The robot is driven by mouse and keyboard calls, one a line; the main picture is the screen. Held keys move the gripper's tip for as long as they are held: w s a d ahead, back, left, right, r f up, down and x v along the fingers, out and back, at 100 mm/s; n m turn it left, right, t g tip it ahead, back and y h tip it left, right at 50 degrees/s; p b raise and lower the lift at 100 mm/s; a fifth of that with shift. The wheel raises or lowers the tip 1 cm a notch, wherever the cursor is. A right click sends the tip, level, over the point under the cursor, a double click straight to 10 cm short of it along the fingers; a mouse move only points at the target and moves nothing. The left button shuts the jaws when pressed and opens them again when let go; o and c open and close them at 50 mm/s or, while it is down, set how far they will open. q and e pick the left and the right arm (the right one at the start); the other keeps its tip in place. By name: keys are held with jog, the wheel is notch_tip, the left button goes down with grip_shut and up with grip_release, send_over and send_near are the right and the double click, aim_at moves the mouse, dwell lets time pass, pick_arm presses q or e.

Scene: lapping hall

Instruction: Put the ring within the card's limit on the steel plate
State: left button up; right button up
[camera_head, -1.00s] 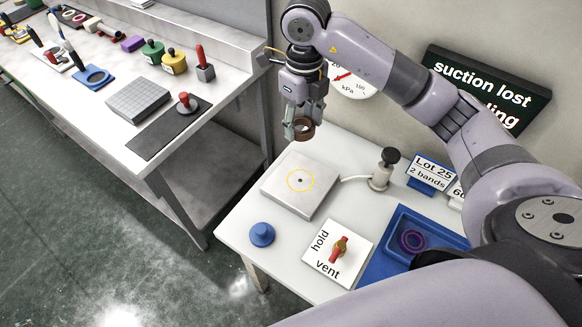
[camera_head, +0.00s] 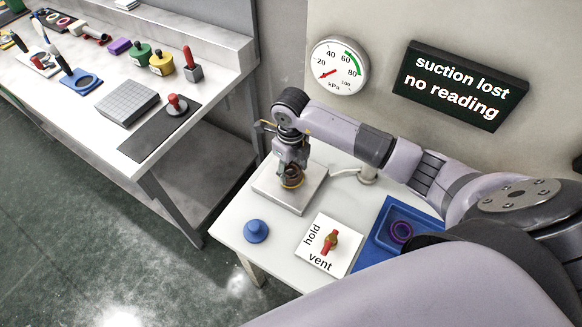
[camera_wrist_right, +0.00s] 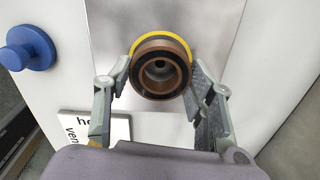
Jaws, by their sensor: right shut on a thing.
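My right gripper (camera_head: 291,172) is shut on a brown ring (camera_wrist_right: 160,72) at the steel plate (camera_head: 313,194). The ring is over or on the plate's yellow circle (camera_wrist_right: 143,42); I cannot tell whether it touches the plate. In the right wrist view the dark centre hole shows through the ring, and the yellow line shows around its far side. The gripper hides much of the ring in the head view. The lot card is not in view now. My left gripper is not in view.
A blue knob (camera_head: 256,231) and the hold/vent valve (camera_head: 331,242) stand in front of the plate. A blue tray (camera_head: 383,243) holds purple rings. A gauge (camera_head: 338,68) reads low, and a sign (camera_head: 462,86) says "suction lost no reading". A grey bench (camera_head: 98,80) stands left.

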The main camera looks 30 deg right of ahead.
jog(key=shift+f, duration=0.45)
jog(key=shift+f, duration=0.1)
jog(key=o, duration=1.3)
jog(key=shift+r, duration=0.3)
jog(key=shift+r+b, duration=1.5)
jog(key=shift+r, duration=4.35)
